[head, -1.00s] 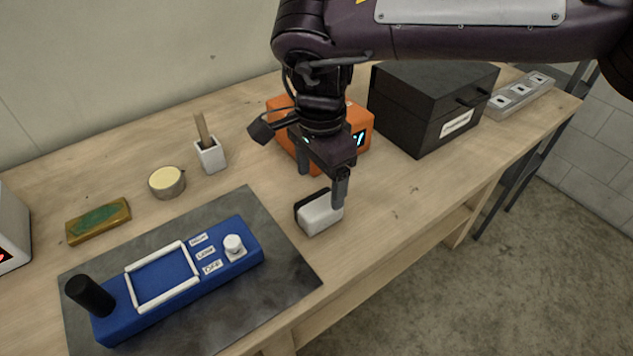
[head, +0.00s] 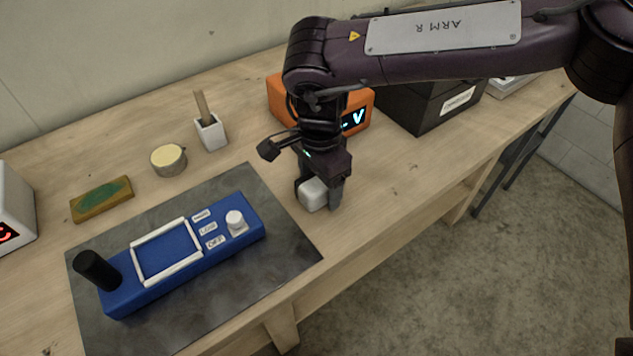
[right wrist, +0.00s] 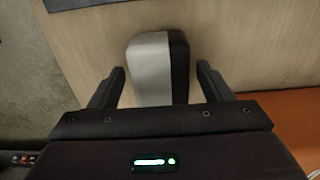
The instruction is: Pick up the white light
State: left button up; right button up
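The white light (head: 312,195) is a small block with a white part and a black part, lying on the wooden table right of the dark mat. It also shows in the right wrist view (right wrist: 153,68), white on the left and black on the right. My right gripper (head: 318,190) is low over it, its fingers on either side. In the right wrist view my right gripper (right wrist: 160,82) is open, with a gap between each finger and the block. The gripper partly hides the block in the head view. My left gripper is not in view.
A blue device (head: 187,259) with a white knob and black handle lies on the dark mat (head: 280,254). An orange box (head: 283,105) and a black case (head: 425,112) stand behind my right arm. A white holder (head: 210,133) and a round tin (head: 169,161) stand further left.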

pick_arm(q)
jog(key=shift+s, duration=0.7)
pick_arm(e)
jog(key=c, duration=1)
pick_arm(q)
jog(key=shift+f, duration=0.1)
pick_arm(e)
jog(key=shift+r, duration=0.15)
